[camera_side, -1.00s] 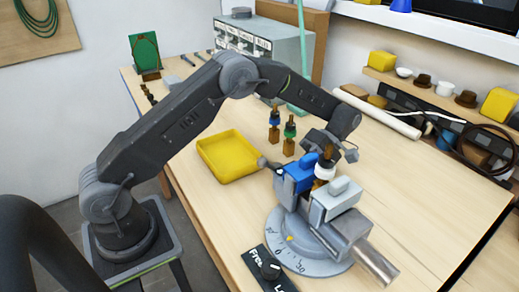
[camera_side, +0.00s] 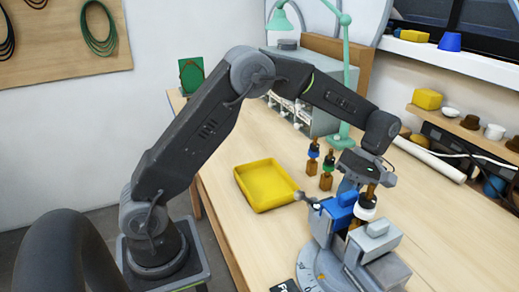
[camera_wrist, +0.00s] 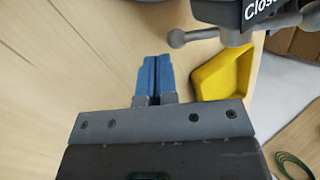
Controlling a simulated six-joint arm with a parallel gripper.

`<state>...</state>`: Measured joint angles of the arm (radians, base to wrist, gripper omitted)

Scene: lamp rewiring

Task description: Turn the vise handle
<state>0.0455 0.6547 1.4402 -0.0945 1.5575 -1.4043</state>
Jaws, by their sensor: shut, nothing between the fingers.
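The vise (camera_side: 385,262) stands on a round grey base at the front of the table. The fingers look apart from the handle.
A yellow tray (camera_side: 266,186) lies left of the vise. Small bulb holders (camera_side: 328,172) stand behind it. A lamp socket (camera_side: 367,206) with a white ring is between the vise jaws. A green desk lamp (camera_side: 343,135) stands further back. Bare table lies right of the vise.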

